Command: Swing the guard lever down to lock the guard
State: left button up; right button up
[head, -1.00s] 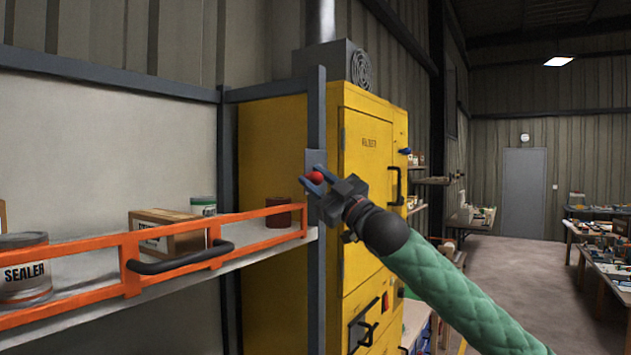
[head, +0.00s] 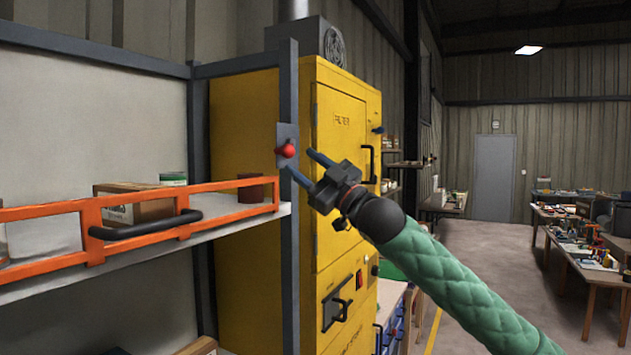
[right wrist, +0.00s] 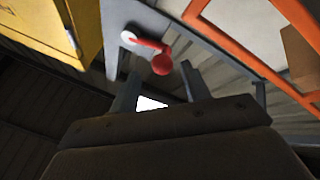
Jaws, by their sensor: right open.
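The guard lever (head: 286,150) has a red ball knob and sits on a grey plate on the rack's upright post. In the right wrist view the red lever (right wrist: 162,64) runs from a pale round pivot to the ball; its exact angle is hard to tell. The orange guard (head: 92,232), with a black handle, spans the shelf front and its right end is near the post. My right gripper (head: 300,162) is open and empty, just right of and below the knob. In the wrist view the ball shows beyond its fingertips (right wrist: 160,85), apparently apart. My left gripper is out of view.
A yellow filter cabinet (head: 340,190) stands behind the post. A cardboard box (head: 135,207) and cans, including a dark red one (head: 258,187), stand on the shelf behind the guard. Cluttered benches (head: 580,245) stand at the right, with open floor before them.

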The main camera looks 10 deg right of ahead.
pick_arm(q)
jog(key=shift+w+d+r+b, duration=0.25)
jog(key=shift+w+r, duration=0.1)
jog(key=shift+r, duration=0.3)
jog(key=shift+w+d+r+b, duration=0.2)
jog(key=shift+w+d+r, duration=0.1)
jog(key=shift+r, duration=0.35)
pick_arm(e)
jog(key=shift+v, duration=1.35)
